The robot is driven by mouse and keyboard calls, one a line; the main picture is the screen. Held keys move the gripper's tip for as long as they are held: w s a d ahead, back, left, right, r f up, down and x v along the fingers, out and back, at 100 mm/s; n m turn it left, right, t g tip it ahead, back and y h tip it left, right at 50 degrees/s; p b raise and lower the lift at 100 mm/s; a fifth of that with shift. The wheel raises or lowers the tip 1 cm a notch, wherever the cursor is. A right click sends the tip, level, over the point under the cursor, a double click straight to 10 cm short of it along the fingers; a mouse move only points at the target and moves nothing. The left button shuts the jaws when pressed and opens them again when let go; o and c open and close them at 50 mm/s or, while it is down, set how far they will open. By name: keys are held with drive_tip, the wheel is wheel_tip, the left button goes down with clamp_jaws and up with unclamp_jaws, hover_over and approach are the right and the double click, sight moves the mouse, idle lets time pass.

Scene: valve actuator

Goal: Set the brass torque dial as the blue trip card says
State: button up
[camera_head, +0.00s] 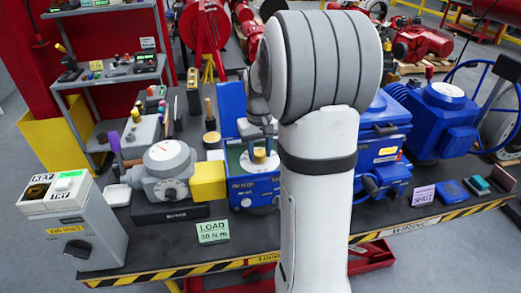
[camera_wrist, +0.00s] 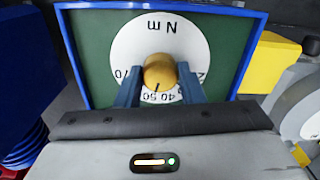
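The brass torque dial (camera_wrist: 160,72) sits on a white scale plate (camera_wrist: 128,42) marked "N m", inside a blue-rimmed green recess. Its dark mark points at the 40–50 part of the scale, nearer 50. In the head view the dial (camera_head: 259,155) is on the blue actuator at mid-bench. My gripper (camera_wrist: 160,80) has its blue-grey fingers on both sides of the dial, seemingly against it. In the head view my gripper (camera_head: 258,138) is just above the dial, partly behind my arm. I cannot make out a blue trip card.
A green card (camera_head: 213,232) reads "LOAD 30 N m". A lilac card (camera_head: 423,195) reads "SHUT". A grey key box (camera_head: 75,225) stands at the bench's left end. A grey gauge housing (camera_head: 165,170) and yellow block (camera_head: 209,182) adjoin the actuator on the left. Blue housings (camera_head: 380,150) stand right.

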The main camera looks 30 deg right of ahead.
sight(260, 152)
drive_tip(key=o, duration=0.4)
drive_tip(key=shift+o, duration=0.2)
wheel_tip(260, 152, up, 8)
drive_tip(key=shift+f+b, duration=0.1)
drive_tip(key=shift+b, duration=0.25)
